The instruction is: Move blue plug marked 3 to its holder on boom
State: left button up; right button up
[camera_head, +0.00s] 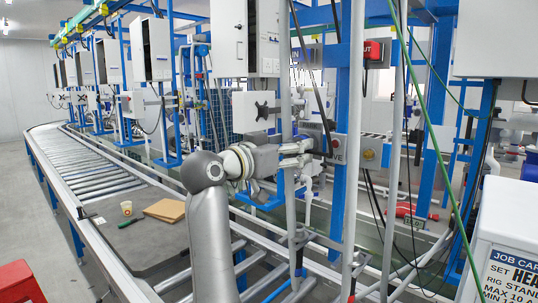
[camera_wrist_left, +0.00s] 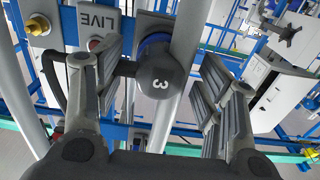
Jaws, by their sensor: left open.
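In the left wrist view, the plug marked 3 (camera_wrist_left: 160,78) shows a dark round end with a white 3 and a blue ring behind it. It sits at a blue frame beside a panel labelled LIVE (camera_wrist_left: 98,20). My left gripper (camera_wrist_left: 155,75) is open, with a finger on each side of the plug; I cannot tell whether either touches it. In the head view my left gripper (camera_head: 300,155) points right, toward the LIVE panel (camera_head: 338,149). I cannot make out the holder on the boom. My right gripper is not in view.
Grey vertical pipes (camera_head: 354,120) and hanging cables stand close to my left gripper. A roller conveyor (camera_head: 85,165) runs along the left, with a cup (camera_head: 126,208) and a brown board (camera_head: 165,210) on a dark plate. A white job card box (camera_head: 510,235) stands at right.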

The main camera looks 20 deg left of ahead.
pick_arm(q)
jog(key=v, duration=0.9)
jog(key=shift+s+a, duration=0.15)
jog(key=shift+s, duration=0.05)
